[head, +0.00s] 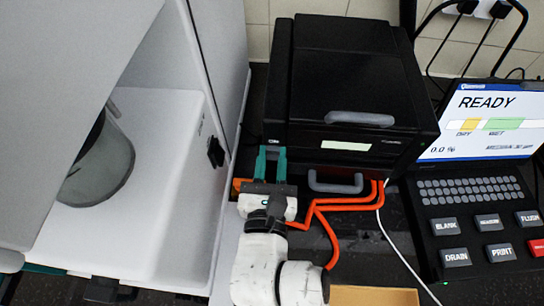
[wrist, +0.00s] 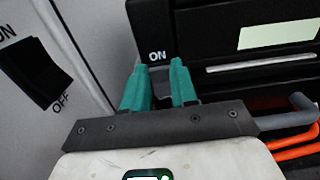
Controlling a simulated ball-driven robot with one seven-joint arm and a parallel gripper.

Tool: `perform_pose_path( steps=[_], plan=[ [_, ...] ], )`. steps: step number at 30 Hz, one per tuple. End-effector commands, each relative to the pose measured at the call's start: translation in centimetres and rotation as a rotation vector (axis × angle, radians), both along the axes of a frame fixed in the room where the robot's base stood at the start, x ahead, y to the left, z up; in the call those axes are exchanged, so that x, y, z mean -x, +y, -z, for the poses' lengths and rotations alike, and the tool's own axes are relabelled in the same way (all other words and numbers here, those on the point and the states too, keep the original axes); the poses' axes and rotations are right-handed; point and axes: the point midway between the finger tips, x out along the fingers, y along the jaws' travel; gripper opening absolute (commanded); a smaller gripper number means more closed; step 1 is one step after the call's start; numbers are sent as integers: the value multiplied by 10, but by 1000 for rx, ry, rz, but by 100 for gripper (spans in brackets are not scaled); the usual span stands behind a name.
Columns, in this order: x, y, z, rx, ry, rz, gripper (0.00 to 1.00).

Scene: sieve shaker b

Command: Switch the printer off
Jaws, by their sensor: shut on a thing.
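A black boxy machine, apparently the printer (head: 345,75), stands at the back centre. It has grey handles and a pale label on its front. My gripper (head: 270,156) is at the lower left of its front. In the wrist view my gripper's green fingers (wrist: 158,92) are shut on a small grey piece, apparently the printer's switch (wrist: 158,74), just below the word ON on the black front (wrist: 228,35). The fingers hide most of this piece, so its setting cannot be read.
A black rocker switch (wrist: 35,73) marked ON and OFF is on the grey panel at left; it also shows in the head view (head: 216,152). Orange tubes (head: 325,238) run right of my gripper. A keypad console (head: 485,215) with a READY screen (head: 490,100) stands right.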

Motion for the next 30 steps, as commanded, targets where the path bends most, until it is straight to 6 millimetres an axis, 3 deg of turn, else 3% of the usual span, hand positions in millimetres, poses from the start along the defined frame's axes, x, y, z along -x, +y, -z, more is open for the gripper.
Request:
perform_pose_path(
  steps=[11, 29, 30],
  plan=[
    [1, 0, 8, 2, -67, 3, 0],
    [2, 0, 4, 5, -139, 0, 0],
    [2, 0, 4, 5, -139, 0, 31]
  ],
)
